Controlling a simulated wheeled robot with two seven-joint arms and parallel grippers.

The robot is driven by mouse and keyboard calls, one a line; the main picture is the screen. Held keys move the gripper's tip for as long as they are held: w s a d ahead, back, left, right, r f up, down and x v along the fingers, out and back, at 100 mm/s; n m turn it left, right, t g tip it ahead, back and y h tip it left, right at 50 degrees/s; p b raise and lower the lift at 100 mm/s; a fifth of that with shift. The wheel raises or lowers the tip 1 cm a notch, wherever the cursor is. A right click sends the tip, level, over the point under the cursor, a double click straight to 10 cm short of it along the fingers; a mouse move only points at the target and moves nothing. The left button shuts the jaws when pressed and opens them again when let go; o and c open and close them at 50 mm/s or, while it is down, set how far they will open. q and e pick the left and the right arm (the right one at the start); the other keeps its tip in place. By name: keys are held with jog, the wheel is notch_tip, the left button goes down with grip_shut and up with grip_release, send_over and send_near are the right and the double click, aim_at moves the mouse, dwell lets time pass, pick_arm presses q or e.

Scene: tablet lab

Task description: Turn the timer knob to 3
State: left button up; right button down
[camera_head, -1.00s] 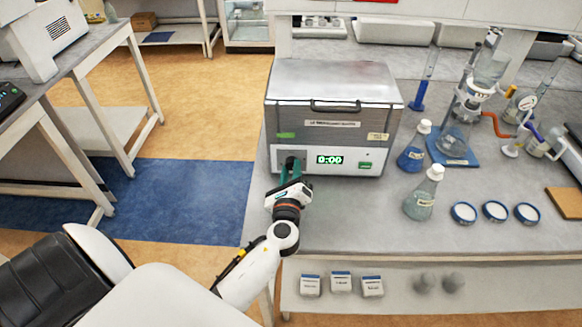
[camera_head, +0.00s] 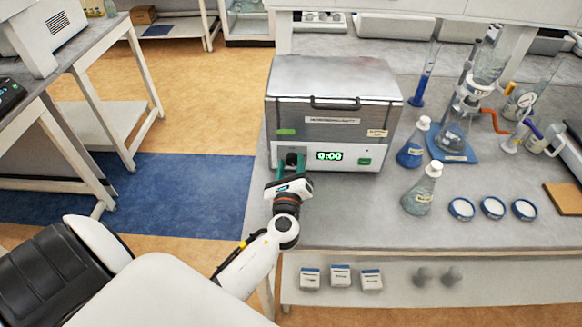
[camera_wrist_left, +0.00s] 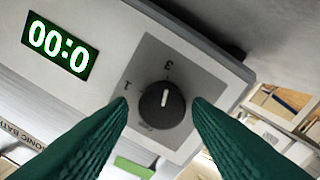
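The timer is a steel box machine (camera_head: 333,108) on the bench, with a green display (camera_head: 330,156) reading 0:00. In the left wrist view its black round knob (camera_wrist_left: 162,105) has a white pointer line, on a grey dial plate with "1" and "3" marks. The picture is rolled there, and the pointer aims roughly toward the "3" side. In the head view the knob is hidden behind my left gripper (camera_head: 291,162). In the left wrist view the left gripper's green fingers (camera_wrist_left: 160,112) are open, one on each side of the knob; contact cannot be told. My right gripper is not in view.
To the right stand a blue flask (camera_head: 413,145), a clear flask (camera_head: 421,190), several dishes (camera_head: 492,208) and glassware on a blue-based stand (camera_head: 452,150). The bench front (camera_head: 350,230) is clear. White boxes (camera_head: 340,277) sit on the lower shelf.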

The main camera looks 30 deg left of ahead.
pick_arm(q)
jog(key=shift+o, duration=0.2)
jog(key=shift+f, duration=0.15)
jog(key=shift+s+d+f, duration=0.1)
jog(key=shift+s+d, duration=0.15)
jog(key=shift+s, duration=0.15)
jog(key=b+v, duration=0.3)
jog(key=v, duration=0.7)
jog(key=shift+s+d, duration=0.1)
jog(key=shift+s, duration=0.05)
jog(key=shift+s+d, duration=0.2)
jog(key=shift+s, duration=0.1)
